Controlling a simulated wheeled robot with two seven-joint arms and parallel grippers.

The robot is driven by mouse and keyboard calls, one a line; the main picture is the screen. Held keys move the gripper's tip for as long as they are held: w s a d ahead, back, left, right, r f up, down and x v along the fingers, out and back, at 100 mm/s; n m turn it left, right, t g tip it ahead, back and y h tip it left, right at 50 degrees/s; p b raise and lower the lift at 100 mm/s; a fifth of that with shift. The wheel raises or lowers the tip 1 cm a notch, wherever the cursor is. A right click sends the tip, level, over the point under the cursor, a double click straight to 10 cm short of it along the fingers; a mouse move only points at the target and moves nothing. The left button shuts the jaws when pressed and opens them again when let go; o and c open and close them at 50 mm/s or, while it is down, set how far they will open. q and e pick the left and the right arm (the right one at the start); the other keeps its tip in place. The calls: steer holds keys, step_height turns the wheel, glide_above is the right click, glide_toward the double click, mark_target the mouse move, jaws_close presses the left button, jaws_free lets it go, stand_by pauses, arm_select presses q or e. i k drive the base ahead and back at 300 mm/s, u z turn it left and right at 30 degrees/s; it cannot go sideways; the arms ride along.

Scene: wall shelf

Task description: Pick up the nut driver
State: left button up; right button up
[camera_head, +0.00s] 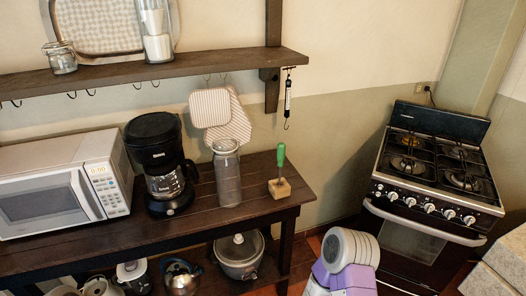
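The nut driver (281,157) has a green handle and stands upright in a small wooden block (280,189). Its handle points up and its lower end is hidden in the block. The block sits near the right end of the dark wooden table (244,210). Neither of my grippers is in view, so nothing is seen touching the driver.
A tall glass jar (228,175) stands left of the block. A coffee maker (161,165) and a microwave (62,185) stand farther left. A wall shelf (190,66) with hooks and hanging pot holders (210,107) is above. A stove (432,180) stands right.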

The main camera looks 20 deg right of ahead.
mark_target(281, 146)
steer(key=z, duration=0.5)
steer(key=i, duration=0.8)
steer(key=z, duration=0.85)
